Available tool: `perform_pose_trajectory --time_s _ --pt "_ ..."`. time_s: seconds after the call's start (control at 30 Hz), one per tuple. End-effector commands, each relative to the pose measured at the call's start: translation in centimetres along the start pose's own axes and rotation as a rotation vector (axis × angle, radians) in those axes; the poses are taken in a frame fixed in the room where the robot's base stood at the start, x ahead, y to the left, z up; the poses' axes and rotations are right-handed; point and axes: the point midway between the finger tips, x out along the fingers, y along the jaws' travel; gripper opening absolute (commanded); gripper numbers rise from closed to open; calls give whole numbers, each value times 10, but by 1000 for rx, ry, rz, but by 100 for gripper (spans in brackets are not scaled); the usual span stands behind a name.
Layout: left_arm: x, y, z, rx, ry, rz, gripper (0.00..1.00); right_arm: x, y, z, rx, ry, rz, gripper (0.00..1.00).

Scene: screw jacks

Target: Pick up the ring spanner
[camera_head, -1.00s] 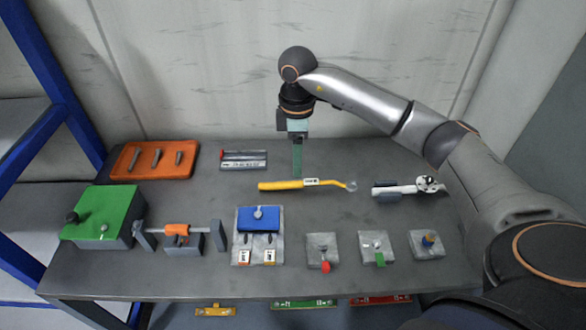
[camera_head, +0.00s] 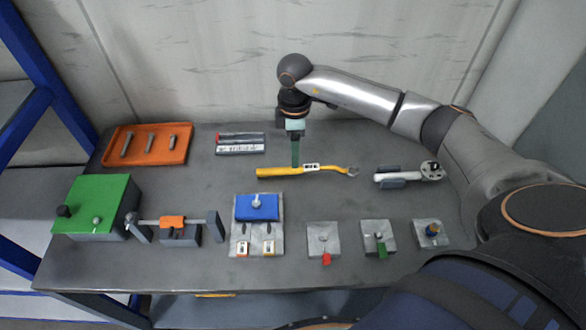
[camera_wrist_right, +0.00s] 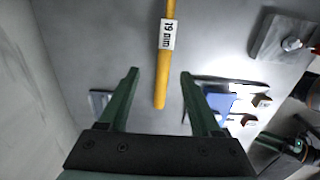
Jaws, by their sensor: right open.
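The ring spanner (camera_head: 276,172) lies across the middle of the table, with a yellow handle, a white label and a metal head at its right end. In the right wrist view its handle (camera_wrist_right: 161,92) carries a label reading 19 mm. My right gripper (camera_head: 296,164) points down at the handle, left of the label. In the wrist view the right gripper (camera_wrist_right: 159,74) is open, with the handle's end in the gap between its two green fingers. I cannot tell how far above the handle the fingertips are.
A ratchet-like tool (camera_head: 392,181) lies right of the spanner. A grey and red labelled block (camera_head: 240,148) and an orange tray (camera_head: 113,157) stand at the back left. A green box (camera_head: 95,196), a clamp-like fixture, a blue block (camera_head: 257,205) and several small plates line the front.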

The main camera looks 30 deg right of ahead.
Motion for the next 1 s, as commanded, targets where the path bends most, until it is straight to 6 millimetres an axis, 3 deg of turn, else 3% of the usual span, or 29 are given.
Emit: perform_pose_trajectory --time_s 0.3,0.6,1.0 --pt "-4 0 -4 0 -1 0 50 44 -8 -3 0 -2 -3 65" --pt "-4 0 -4 1 0 0 50 48 -7 -4 -1 0 -1 65" --pt "-4 0 -4 2 0 0 50 48 -7 -4 -1 0 -1 20"
